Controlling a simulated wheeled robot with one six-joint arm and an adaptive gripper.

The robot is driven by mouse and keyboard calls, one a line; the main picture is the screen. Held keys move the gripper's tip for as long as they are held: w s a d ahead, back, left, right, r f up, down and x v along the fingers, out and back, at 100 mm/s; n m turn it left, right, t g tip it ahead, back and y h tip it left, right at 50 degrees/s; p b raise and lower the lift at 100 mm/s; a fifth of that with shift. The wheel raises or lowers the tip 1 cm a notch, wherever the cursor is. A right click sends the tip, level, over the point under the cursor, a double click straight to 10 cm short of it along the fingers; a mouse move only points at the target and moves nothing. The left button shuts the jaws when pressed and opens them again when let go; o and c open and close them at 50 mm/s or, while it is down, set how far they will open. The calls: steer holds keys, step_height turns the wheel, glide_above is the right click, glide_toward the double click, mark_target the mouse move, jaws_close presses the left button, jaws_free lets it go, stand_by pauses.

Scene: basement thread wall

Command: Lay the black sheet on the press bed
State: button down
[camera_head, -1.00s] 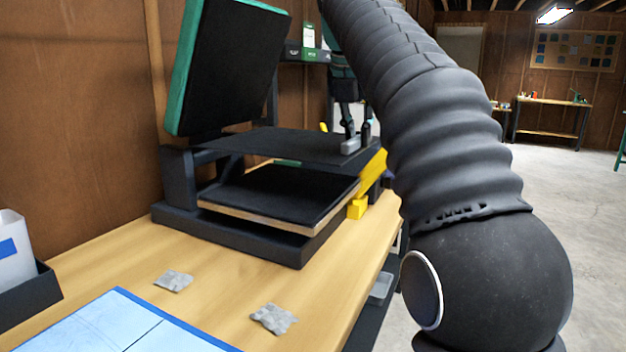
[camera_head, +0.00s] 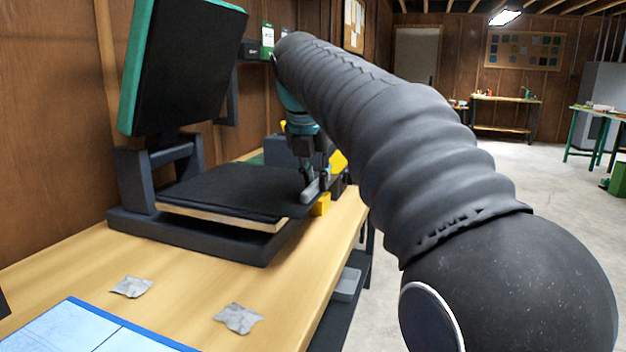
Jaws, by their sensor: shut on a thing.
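The black sheet (camera_head: 235,186) is flat and low over the press bed (camera_head: 220,217), which shows its pale wooden edge at the front. The sheet covers most of the bed's dark top, and its right side reaches past the bed to my gripper. My gripper (camera_head: 312,189) is shut on the sheet's right edge. I cannot tell whether the sheet touches the bed all over. The press's upper plate (camera_head: 188,62), black with a green rim, stands raised and tilted back above the bed.
The press stands on a wooden bench (camera_head: 190,290). Two crumpled grey scraps (camera_head: 131,287) (camera_head: 238,319) and a blue-edged board (camera_head: 85,328) lie in front. Yellow parts (camera_head: 321,204) are beside my gripper. Open floor lies to the right.

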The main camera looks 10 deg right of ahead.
steer(key=c, duration=1.1)
jaws_free()
steer(key=shift+c, duration=0.2)
steer(key=p+v, duration=0.1)
steer(key=v, duration=1.1)
steer(key=shift+d+r, duration=0.1)
steer(key=s+f+m+y, duration=0.1)
steer(key=s+f+m, duration=0.6)
steer(key=f+m, duration=0.2)
steer(key=s+d+f+m+t, duration=0.1)
steer(key=s+f+m, duration=0.7)
steer(key=f, duration=0.5)
steer(key=s+d+f+m+y, duration=0.1)
steer(key=s+f+m, duration=0.6)
steer(key=f+m, duration=0.4)
steer(key=shift+s+d+f+m+t+y, duration=0.2)
steer(key=shift+s+f+m+t+y, duration=0.15)
steer(key=shift+m, duration=0.25)
